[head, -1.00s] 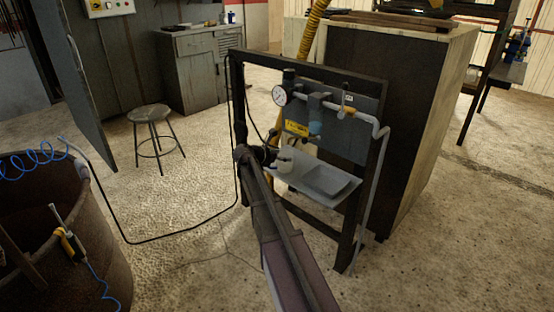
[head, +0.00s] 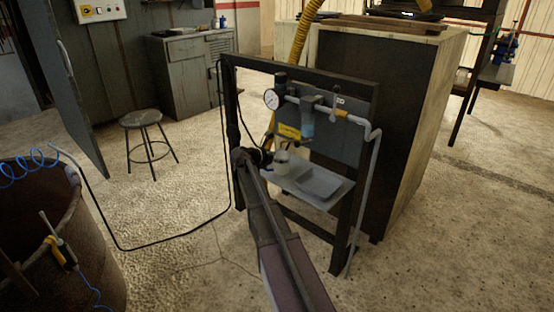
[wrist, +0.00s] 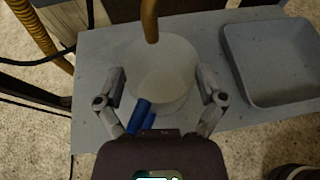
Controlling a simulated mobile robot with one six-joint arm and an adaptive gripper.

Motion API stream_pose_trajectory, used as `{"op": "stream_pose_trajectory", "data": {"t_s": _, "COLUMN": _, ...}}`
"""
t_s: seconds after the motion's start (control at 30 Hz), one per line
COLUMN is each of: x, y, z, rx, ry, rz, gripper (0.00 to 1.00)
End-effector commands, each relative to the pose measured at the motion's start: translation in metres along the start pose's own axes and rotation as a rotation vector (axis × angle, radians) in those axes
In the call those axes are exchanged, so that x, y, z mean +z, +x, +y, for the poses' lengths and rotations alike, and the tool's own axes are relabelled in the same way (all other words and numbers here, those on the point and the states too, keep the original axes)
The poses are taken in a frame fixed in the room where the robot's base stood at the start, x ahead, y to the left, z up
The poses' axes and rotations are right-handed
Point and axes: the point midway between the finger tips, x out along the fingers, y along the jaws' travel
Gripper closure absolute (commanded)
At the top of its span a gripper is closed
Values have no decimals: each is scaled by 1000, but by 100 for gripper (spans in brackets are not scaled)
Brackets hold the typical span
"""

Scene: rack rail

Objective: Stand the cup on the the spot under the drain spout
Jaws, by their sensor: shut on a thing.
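The pale cup (wrist: 162,78) is between the two fingers of my gripper (wrist: 162,85), which is shut on it. In the head view the cup (head: 282,163) is at the left part of the grey shelf (head: 335,194); I cannot tell whether it touches the shelf. A brown drain spout (wrist: 150,22) comes down over the far part of the cup in the wrist view. The marked spot is not visible. Blue pieces (wrist: 141,116) show between the cup and my wrist. My gripper (head: 268,158) is partly hidden by my arm in the head view.
A shallow grey tray (wrist: 270,98) lies on the shelf right of the cup. A dark frame (head: 357,200) surrounds the shelf, with a gauge (head: 271,99), pipes and a blue filter bowl (head: 307,126) above. A stool (head: 140,120) and rusty drum (head: 65,220) stand left.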

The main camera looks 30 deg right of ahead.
Motion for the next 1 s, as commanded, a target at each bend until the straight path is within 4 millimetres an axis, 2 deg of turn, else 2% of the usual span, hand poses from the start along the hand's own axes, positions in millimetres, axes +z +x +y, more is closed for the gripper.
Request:
{"op": "stream_pose_trajectory", "data": {"t_s": 0.8, "x": -11, "y": 4, "z": 0, "rx": 0, "ry": 0, "rz": 0, "gripper": 60}}
{"op": "stream_pose_trajectory", "data": {"t_s": 0.83, "x": -11, "y": 4, "z": 0, "rx": 0, "ry": 0, "rz": 0, "gripper": 8}}
{"op": "stream_pose_trajectory", "data": {"t_s": 0.87, "x": -10, "y": 4, "z": 0, "rx": 0, "ry": 0, "rz": 0, "gripper": 0}}
{"op": "stream_pose_trajectory", "data": {"t_s": 1.0, "x": -10, "y": 4, "z": 0, "rx": 0, "ry": 0, "rz": 0, "gripper": 0}}
